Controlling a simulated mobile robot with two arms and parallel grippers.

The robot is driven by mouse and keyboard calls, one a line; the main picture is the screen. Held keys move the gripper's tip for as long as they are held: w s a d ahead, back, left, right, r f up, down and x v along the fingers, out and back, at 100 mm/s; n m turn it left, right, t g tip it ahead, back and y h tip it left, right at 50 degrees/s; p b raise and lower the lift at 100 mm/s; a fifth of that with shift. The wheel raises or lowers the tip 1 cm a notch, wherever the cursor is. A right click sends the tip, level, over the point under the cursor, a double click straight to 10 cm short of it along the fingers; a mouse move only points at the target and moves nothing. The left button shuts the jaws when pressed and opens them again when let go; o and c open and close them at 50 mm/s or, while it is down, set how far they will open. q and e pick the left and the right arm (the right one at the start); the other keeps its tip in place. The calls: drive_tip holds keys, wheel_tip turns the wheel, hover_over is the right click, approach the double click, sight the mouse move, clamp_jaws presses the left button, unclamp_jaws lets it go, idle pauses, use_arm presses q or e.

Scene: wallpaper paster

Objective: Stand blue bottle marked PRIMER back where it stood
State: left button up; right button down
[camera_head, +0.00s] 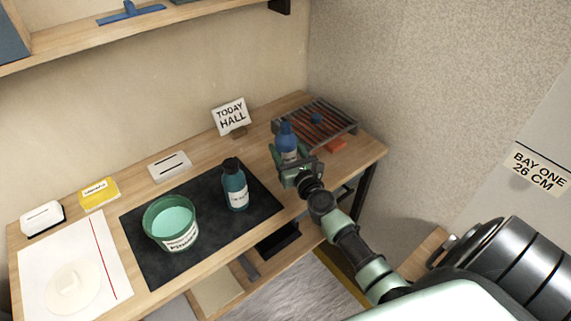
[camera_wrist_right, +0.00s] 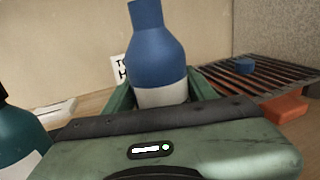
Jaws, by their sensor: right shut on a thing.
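The blue bottle (camera_head: 287,141) with a white label is held upright in my right gripper (camera_head: 290,164), near the left end of the rack. It also shows in the right wrist view (camera_wrist_right: 158,55), where my right gripper (camera_wrist_right: 160,98) is shut around its labelled lower part. The bottle's base is hidden by the gripper, so I cannot tell whether it touches the table. The label's wording cannot be read. My left gripper is not in view.
A slatted rack (camera_head: 335,119) holding a blue cap-like piece stands right of the bottle, with an orange block (camera_head: 336,145) at its front. A teal bottle (camera_head: 235,186) and green bucket (camera_head: 184,237) stand on the black mat (camera_head: 136,222). A TODAY HALL sign (camera_head: 231,115) stands behind.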

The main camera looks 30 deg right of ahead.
sight(285, 158)
drive_tip(key=shift+f+b, duration=1.75)
drive_tip(key=shift+f, duration=0.3)
drive_tip(key=shift+f, duration=0.2)
drive_tip(key=c, duration=0.5)
unclamp_jaws()
drive_tip(key=shift+r, duration=0.1)
drive_tip(key=shift+r, duration=0.25)
drive_tip(key=s, duration=0.3)
drive_tip(key=s+a, duration=0.1)
drive_tip(key=s, duration=0.3)
drive_tip(key=s+a+b, duration=0.1)
drive_tip(key=s, duration=0.2)
drive_tip(key=shift+s+f, duration=0.25)
drive_tip(key=shift+s+a+r, duration=0.1)
drive_tip(key=shift+s+r, duration=0.05)
drive_tip(key=shift+s, duration=0.55)
